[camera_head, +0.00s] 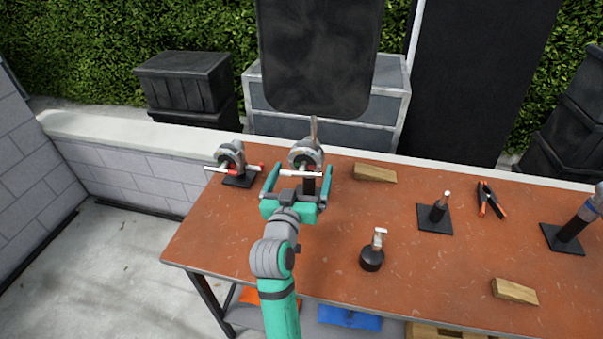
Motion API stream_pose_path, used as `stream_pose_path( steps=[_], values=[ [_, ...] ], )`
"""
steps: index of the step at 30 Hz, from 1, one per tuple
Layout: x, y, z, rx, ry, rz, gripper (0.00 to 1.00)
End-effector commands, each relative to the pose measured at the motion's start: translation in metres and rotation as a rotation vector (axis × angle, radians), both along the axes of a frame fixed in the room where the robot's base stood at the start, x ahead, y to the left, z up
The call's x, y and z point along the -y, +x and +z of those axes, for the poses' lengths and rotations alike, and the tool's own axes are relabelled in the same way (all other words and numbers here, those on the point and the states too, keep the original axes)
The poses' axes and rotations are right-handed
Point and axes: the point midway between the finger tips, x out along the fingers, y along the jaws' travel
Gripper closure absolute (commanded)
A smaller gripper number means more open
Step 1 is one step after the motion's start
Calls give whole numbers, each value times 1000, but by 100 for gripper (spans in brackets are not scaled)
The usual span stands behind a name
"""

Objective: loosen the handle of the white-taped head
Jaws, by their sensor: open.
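A round grey grip head (307,153) stands on a post at the back left of the table, just beyond my gripper. Its T-handle (301,174) lies crosswise, pale with a red end. Any white tape on this head is too small to tell. My gripper (298,176) is open, its green fingers pointing away from me, one on each side of the handle in the picture. I cannot tell whether they touch it. A similar head (230,155) with a red-tipped handle (222,170) stands to the left on a black base. My gripper partly hides the middle head's post.
The brown table (320,265) also holds wooden wedges (375,173) (515,291), a small round-based stand (372,258), a square-based stand (436,215), an orange-tipped clamp (490,200) and a blue-banded head (577,222) at far right. The front left is clear.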

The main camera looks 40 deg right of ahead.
Motion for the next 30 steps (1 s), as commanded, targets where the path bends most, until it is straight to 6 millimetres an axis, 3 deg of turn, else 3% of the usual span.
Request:
stream_pose_path(
  steps=[8, 13, 30],
  values=[
    [-1, 2, 0, 0, 0, 4, 0],
    [-1, 2, 0, 0, 0, 4, 37],
    [0, 2, 0, -121, -104, 3, 36]
  ],
)
